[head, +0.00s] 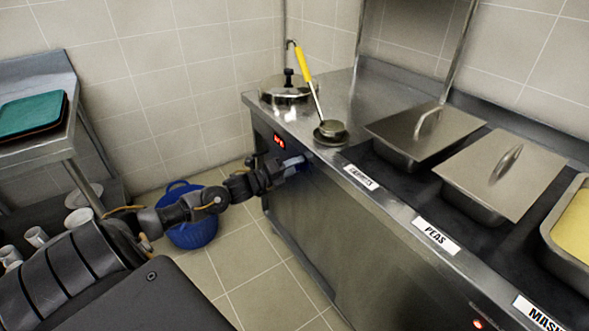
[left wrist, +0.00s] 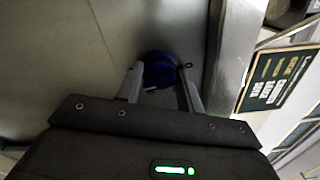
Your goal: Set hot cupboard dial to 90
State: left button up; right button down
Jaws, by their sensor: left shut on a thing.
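The hot cupboard (head: 300,235) is a long steel counter with a plain front. A small red display (head: 279,142) glows at the left end of its front, its digits too small to read surely. The dial (left wrist: 158,68) shows as a round dark blue knob in the left wrist view. In the head view it is mostly hidden behind my left gripper (head: 298,163). In the left wrist view my left gripper (left wrist: 161,82) has one finger on each side of the dial and is shut on it. The dial's marks are not visible. My right gripper is not in view.
A lidded pot (head: 285,92) and a yellow-handled ladle (head: 308,75) are on the counter top. Lidded food pans, one labelled PEAS (head: 436,236), line its right part. A blue tub (head: 193,232) is on the floor behind my left arm. A red light (head: 477,323) glows lower right.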

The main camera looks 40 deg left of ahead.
pick_arm(q)
jog(key=shift+m+b, duration=0.3)
jog(key=shift+m, duration=0.6)
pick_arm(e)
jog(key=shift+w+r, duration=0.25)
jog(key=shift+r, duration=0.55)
pick_arm(q)
jog(key=o, duration=1)
jog(key=shift+s, duration=0.1)
jog(key=v, duration=1)
jog(key=shift+s+p, duration=0.25)
jog(key=shift+p, duration=0.1)
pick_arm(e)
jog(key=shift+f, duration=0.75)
